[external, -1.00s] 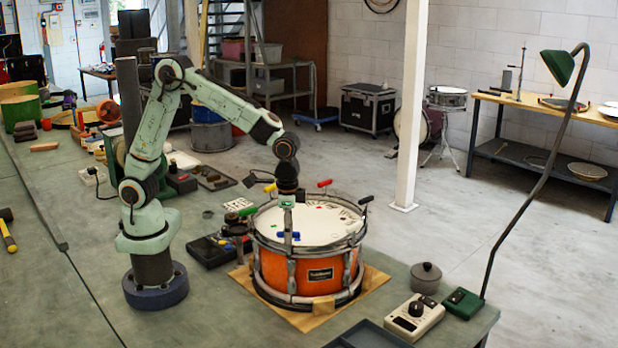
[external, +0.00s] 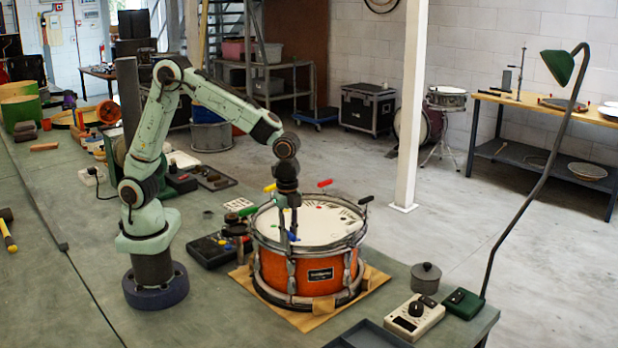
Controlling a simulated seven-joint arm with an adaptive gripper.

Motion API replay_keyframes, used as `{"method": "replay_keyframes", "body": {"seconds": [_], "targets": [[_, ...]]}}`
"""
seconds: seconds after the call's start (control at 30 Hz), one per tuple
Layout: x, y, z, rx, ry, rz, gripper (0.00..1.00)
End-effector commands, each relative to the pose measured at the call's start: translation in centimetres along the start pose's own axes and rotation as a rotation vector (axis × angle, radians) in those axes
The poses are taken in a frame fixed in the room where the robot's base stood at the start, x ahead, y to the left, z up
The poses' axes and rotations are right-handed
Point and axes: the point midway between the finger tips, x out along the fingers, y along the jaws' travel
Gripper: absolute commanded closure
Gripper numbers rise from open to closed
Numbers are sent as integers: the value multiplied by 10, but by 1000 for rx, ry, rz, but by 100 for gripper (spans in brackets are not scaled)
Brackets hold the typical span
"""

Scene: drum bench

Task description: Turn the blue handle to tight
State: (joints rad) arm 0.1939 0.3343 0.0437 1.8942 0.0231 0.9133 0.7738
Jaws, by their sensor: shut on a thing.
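The orange drum (external: 318,275) stands upright on the bench with a white head and a metal rim. Coloured handles stand around its rim. The blue handle (external: 292,237) is at the front, near the rim, and is partly hidden by my gripper. My gripper (external: 291,230) points down over the front of the drum and is shut on the blue handle. The exact grip is small and hard to make out. Marks on the drum head are too small to read.
A yellow handle (external: 270,187), a red handle (external: 324,183), a black handle (external: 366,199) and a green handle (external: 247,211) stick up around the rim. A dark control box (external: 214,250) sits left of the drum. A lidded pot (external: 425,277) and a meter (external: 414,316) stand right.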

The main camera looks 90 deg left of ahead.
Motion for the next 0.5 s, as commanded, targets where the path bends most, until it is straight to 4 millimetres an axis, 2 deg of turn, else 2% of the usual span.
{"method": "replay_keyframes", "body": {"seconds": [0.5], "targets": [[0,0,0,491,0,0,100]]}}
